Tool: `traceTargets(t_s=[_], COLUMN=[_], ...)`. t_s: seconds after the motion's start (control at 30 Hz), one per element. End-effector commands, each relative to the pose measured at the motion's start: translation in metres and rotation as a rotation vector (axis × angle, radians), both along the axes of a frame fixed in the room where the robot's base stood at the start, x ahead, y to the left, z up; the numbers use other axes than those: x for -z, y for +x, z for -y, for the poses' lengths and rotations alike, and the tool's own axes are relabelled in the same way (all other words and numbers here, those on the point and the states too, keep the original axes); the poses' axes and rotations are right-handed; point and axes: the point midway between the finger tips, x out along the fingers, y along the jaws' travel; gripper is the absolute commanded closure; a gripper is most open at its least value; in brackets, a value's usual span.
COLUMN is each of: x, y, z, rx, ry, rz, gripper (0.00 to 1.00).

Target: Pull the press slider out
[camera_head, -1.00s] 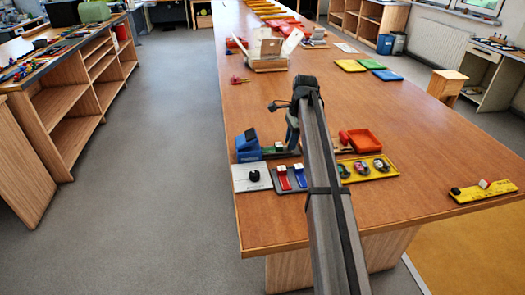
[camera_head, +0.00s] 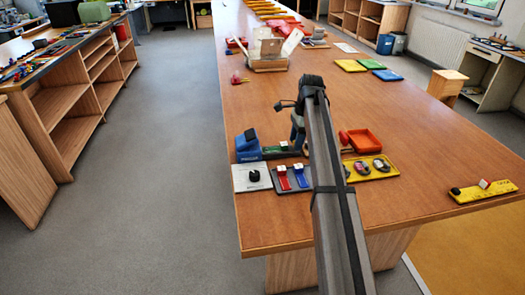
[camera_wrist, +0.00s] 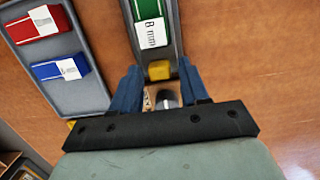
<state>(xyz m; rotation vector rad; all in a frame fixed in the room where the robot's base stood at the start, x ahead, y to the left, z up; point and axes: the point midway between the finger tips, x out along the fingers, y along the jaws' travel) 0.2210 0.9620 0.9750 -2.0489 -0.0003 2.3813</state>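The blue press (camera_head: 247,146) stands near the left edge of the table. A dark rail (camera_head: 285,154) runs right from it. In the wrist view, the grey rail (camera_wrist: 176,14) holds a green block (camera_wrist: 149,10) with a white "8 mm" label. A small yellow piece (camera_wrist: 159,70) sits at the rail's near end. My gripper (camera_wrist: 158,68) is open, its two blue fingers on either side of the yellow piece, with gaps visible. In the head view my gripper (camera_head: 298,138) is low over the rail's right end, partly hidden by my arm.
A grey tray with a red block (camera_head: 282,178) and a blue block (camera_head: 299,175) lies in front of the rail. A white plate with a black knob (camera_head: 253,176) is to its left. A yellow tray (camera_head: 392,172) and red tray (camera_head: 364,141) are to the right.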

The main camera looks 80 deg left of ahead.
Motion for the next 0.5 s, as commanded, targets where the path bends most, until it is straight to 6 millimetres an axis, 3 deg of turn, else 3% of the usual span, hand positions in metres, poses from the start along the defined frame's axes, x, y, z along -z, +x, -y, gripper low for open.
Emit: traceTargets(t_s=[0.5], x=[-0.0008], y=[-0.0001], z=[0.0001], rx=[0.0], ry=[0.0], rz=[0.0], gripper=[0.55])
